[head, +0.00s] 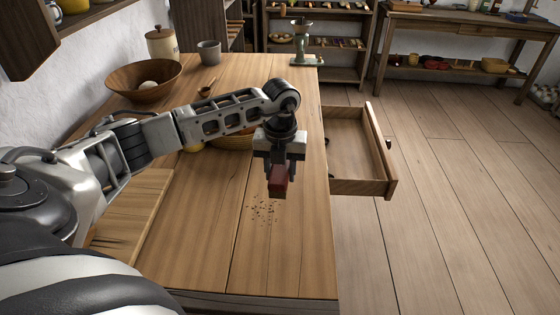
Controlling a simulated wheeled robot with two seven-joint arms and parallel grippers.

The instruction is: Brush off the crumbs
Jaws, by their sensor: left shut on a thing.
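A patch of small dark crumbs (263,212) lies scattered on the wooden counter (215,260), toward its front right. My left gripper (279,172) reaches in from the left and points down, just behind and above the crumbs. It is shut on a small dark red block-like thing with a tan lower edge, perhaps a brush (278,183). The held thing is close to the counter; I cannot tell whether it touches the surface. My right gripper is not in view.
An open drawer (388,160) juts out from the counter's right side. A wooden bowl (143,82), a grey cup (209,53), a lidded jar (162,45) and a scale-like green device (302,45) stand further back. A basket behind my arm is partly hidden. The counter's front is clear.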

